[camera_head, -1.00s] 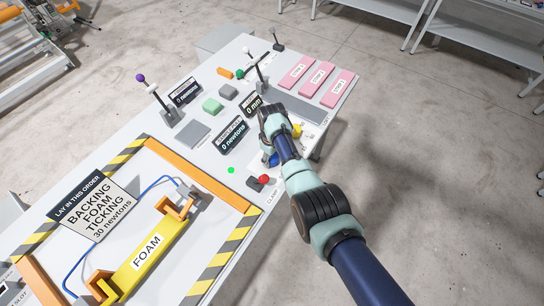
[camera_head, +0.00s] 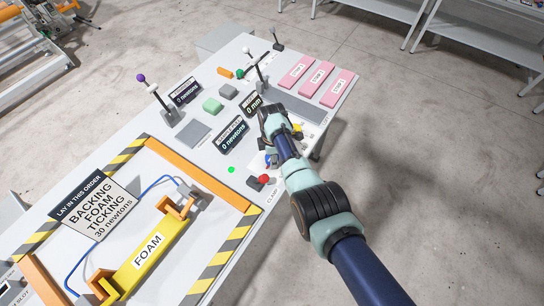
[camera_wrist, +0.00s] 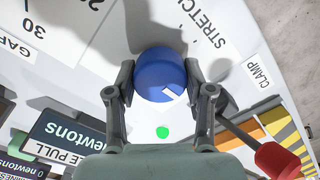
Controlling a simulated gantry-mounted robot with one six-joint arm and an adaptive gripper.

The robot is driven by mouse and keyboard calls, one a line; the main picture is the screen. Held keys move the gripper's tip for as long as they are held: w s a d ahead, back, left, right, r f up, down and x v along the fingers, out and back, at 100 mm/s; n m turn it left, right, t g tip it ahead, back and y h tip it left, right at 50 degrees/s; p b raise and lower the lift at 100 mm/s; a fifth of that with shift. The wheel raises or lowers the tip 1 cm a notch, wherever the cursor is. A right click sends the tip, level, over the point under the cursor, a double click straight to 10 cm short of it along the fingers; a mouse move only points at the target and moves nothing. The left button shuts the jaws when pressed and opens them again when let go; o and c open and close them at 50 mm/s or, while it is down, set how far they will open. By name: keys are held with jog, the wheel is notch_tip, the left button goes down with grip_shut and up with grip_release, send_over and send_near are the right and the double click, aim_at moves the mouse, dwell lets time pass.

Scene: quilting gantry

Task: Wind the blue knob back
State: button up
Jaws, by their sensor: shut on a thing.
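The blue knob (camera_wrist: 160,72) is round, with a white mark near its lower right edge in the wrist view. It sits on a white panel printed with "STRETCH", "GAP" and numbers. My gripper (camera_wrist: 160,80) is shut on the knob, with one finger at its left side and one at its right. In the head view only a small part of the knob (camera_head: 267,161) shows beside my arm, and my fingers are hidden there.
A red-ended lever (camera_wrist: 278,160) by the "CLAMP" label stands close to my right finger. A "newtons" display (camera_wrist: 65,138) is at lower left. A green light (camera_wrist: 162,132) lies below the knob. Pink strips (camera_head: 318,76) lie beyond my arm.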

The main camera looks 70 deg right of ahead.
jog(key=n, duration=1.1)
jog(key=shift+n, duration=1.9)
jog(key=o, duration=1.2)
jog(key=shift+c, duration=0.2)
notch_tip(320, 180, up, 12)
